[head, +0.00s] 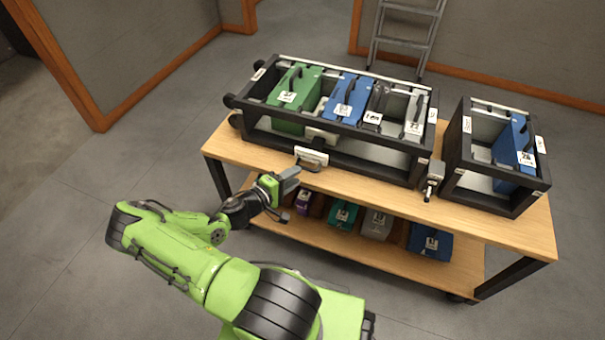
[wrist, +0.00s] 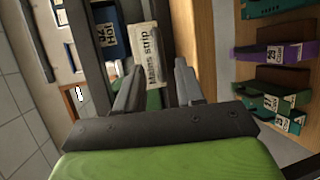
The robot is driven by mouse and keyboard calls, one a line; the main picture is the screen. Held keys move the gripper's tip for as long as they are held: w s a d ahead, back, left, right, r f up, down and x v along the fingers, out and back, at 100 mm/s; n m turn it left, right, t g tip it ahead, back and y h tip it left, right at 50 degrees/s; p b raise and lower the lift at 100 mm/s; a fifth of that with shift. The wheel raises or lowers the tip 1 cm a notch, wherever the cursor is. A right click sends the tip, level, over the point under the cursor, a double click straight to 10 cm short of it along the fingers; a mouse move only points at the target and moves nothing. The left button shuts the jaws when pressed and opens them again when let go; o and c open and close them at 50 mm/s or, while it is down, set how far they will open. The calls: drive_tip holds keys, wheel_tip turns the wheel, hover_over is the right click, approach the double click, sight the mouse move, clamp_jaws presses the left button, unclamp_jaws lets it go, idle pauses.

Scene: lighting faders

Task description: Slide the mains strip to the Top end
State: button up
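A white plate lettered "Mains strip" (wrist: 147,54) shows in the wrist view on the dark front rail of the rack. In the head view a white plate (head: 312,157) on the front lower rail of the large black rack (head: 350,157) looks like the same one. My gripper (head: 292,178) is in front of that rail, a little below and left of the plate. In the wrist view my gripper (wrist: 158,78) has its two grey fingers apart, with the plate beyond the gap. I see no contact. No label reading "Top" is legible.
The large rack holds a green case (head: 296,97), a blue case (head: 342,98) and grey ones. A smaller rack (head: 500,155) stands to its right, with a grey latch-like part (head: 434,177) between them. The wooden table (head: 235,150) has a lower shelf with several cases.

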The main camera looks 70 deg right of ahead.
drive_tip(key=x, duration=0.5)
drive_tip(key=shift+b, duration=0.4)
drive_tip(key=shift+c, duration=0.5)
clamp_jaws()
